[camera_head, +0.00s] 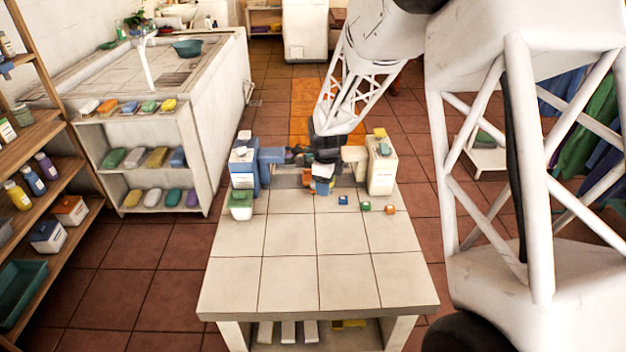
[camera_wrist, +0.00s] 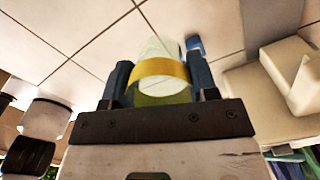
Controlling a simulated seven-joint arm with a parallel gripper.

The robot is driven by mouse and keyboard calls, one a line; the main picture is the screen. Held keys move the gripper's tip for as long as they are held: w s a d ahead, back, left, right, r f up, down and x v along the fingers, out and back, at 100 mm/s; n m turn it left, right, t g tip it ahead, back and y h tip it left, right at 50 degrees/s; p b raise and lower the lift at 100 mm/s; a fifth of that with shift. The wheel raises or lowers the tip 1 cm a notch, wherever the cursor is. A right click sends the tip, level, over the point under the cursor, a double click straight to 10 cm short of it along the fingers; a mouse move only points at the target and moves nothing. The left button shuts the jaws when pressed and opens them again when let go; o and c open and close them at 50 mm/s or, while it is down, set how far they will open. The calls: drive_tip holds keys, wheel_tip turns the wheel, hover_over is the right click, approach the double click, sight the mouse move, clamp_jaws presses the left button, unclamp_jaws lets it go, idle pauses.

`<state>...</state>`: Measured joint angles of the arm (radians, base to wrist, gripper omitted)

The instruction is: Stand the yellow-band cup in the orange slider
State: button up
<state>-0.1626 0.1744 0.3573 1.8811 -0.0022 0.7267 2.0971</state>
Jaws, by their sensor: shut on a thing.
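My gripper (camera_wrist: 160,74) is shut on the yellow-band cup. In the wrist view the cup (camera_wrist: 161,88) is pale, with a yellow band around it, and sits between the two blue-grey fingers. A small orange piece (camera_head: 308,186) shows just left of the cup, partly hidden. I cannot tell whether it is the orange slider. The cup's underside and what lies directly below it are not clear.
A blue-and-white container (camera_head: 243,168) stands left of my gripper and a cream one (camera_head: 382,172) right. A green-and-white tub (camera_head: 240,206) is at the table's left edge. Small blue (camera_head: 343,200), green (camera_head: 365,206) and orange (camera_head: 390,209) blocks lie right. The near tabletop (camera_head: 315,265) is clear.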

drive_tip(key=shift+s+a+f, duration=0.3)
drive_tip(key=shift+s+f, duration=0.15)
drive_tip(key=shift+s, duration=0.2)
drive_tip(key=w+a, duration=0.1)
drive_tip(key=w, duration=0.4)
drive_tip(key=w+f, duration=0.1)
drive_tip(key=w, duration=0.4)
drive_tip(key=w+a, duration=0.1)
drive_tip(key=w, duration=0.4)
drive_tip(key=shift+w+a+f, duration=0.25)
drive_tip(key=shift+w+a, duration=0.1)
drive_tip(key=shift+w, duration=0.05)
drive_tip(key=shift+f, duration=1.75)
drive_tip(key=shift+f, duration=0.5)
